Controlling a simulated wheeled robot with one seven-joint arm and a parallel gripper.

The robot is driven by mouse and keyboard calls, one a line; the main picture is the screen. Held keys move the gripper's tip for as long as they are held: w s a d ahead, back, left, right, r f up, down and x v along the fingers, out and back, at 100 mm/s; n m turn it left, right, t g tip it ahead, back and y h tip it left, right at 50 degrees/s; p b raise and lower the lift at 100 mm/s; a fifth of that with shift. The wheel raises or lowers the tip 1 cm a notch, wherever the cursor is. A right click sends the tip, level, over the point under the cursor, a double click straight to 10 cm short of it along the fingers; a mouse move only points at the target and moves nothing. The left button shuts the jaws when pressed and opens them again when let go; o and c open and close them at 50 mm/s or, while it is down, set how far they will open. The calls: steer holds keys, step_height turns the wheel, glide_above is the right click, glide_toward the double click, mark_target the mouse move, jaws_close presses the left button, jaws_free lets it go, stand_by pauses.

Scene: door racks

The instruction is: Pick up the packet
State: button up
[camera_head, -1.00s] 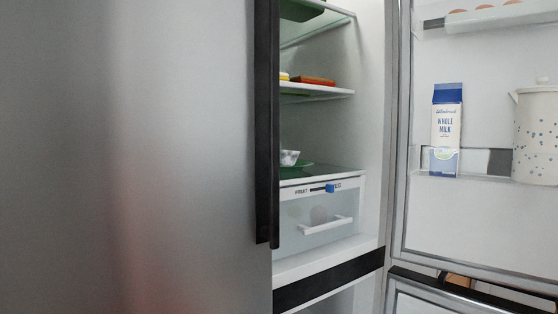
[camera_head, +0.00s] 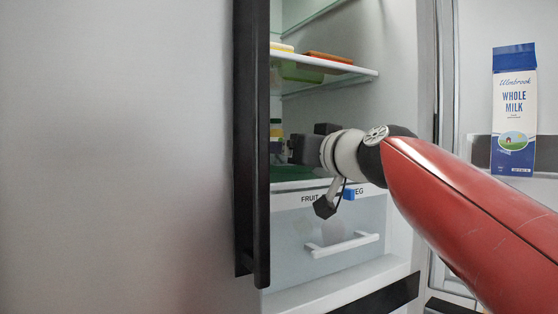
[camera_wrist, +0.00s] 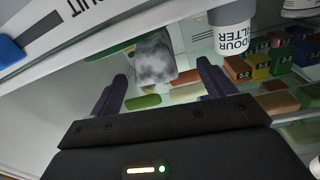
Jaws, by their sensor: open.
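A grey-white mottled, crumpled thing, which may be the packet (camera_wrist: 155,57), shows in the wrist view just beyond and between my fingertips. My gripper (camera_wrist: 163,76) is open, with one dark finger on each side of the view and nothing visibly held. I cannot tell how far the fingertips are from the thing. In the head view my gripper (camera_head: 302,148) reaches into the fridge above the drawer, below the middle shelf. There my gripper and wrist hide the space where the packet would be.
The dark door handle (camera_head: 252,150) stands close left of my gripper. A white odour filter (camera_wrist: 232,32) and several coloured boxes (camera_wrist: 270,58) show in the wrist view. Above my gripper is a shelf (camera_head: 350,70); below is the drawer (camera_head: 290,235). A milk carton (camera_head: 514,110) is at right.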

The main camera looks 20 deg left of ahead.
mark_target(276, 159)
steer(key=p+x, duration=0.1)
steer(key=x, duration=0.3)
steer(key=p+x, duration=0.1)
steer(key=x, duration=0.2)
steer(key=shift+w+d+p, duration=0.25)
steer(key=shift+w+p, duration=0.1)
steer(key=shift+c, duration=0.2)
